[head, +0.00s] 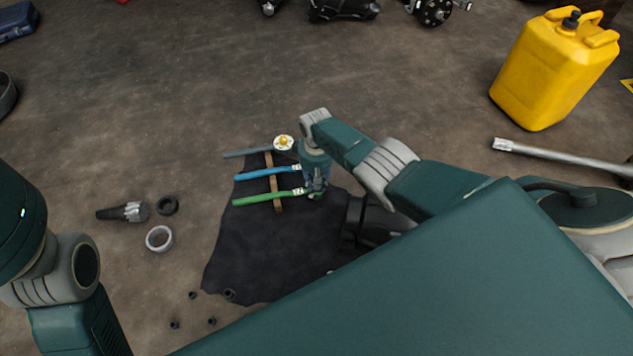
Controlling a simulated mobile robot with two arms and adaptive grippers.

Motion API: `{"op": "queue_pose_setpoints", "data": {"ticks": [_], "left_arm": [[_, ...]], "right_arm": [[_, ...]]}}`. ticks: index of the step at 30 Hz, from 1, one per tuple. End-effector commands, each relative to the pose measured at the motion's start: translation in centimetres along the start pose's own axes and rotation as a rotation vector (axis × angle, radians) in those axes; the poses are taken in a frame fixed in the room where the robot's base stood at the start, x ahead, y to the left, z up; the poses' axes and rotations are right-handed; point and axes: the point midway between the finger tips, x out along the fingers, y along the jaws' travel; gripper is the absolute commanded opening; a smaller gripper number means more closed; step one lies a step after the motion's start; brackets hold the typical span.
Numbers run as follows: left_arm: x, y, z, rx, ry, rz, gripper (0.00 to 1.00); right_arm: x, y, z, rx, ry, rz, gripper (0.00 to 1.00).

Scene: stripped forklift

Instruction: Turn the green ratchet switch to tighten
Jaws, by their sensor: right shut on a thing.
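The green ratchet (268,198) lies on a dark cloth (235,250), its handle pointing left across a wooden strip (269,172). Its head end, where the switch would be, is at the right under my right gripper (316,190). The gripper points down there and is shut on the green ratchet's head end. The switch itself is too small and covered to make out. A blue-handled ratchet (265,173) lies just behind it, and a grey-handled tool (248,153) with a round white and yellow head (284,143) lies farther back. My left gripper is not in view; only part of that arm shows at the left.
A dark cylindrical part (365,222) sits on the cloth right of the gripper. A geared shaft (125,212), rings (160,238) and several small nuts lie on the floor at left. A yellow canister (555,70) and metal bar (560,158) are at right.

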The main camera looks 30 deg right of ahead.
Motion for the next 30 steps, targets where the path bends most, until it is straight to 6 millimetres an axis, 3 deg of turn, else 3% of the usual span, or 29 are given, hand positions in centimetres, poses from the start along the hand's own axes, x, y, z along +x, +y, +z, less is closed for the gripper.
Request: {"op": "queue_pose_setpoints", "data": {"ticks": [7,8,11,23,30], "left_arm": [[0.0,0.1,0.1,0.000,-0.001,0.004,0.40],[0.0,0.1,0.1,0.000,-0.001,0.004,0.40],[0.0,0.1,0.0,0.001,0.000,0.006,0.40],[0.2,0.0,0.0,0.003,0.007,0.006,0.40],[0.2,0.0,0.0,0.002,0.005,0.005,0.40]], "right_arm": [[0.0,-0.2,-0.1,0.000,0.002,-0.003,0.00],[0.0,-0.2,-0.1,0.000,0.002,-0.003,0.27],[0.0,-0.2,-0.1,-0.001,0.002,-0.003,0.44],[-0.4,0.0,-0.1,-0.001,0.003,-0.002,0.44],[-2.8,0.0,-0.1,-0.003,0.005,-0.001,0.44]]}}
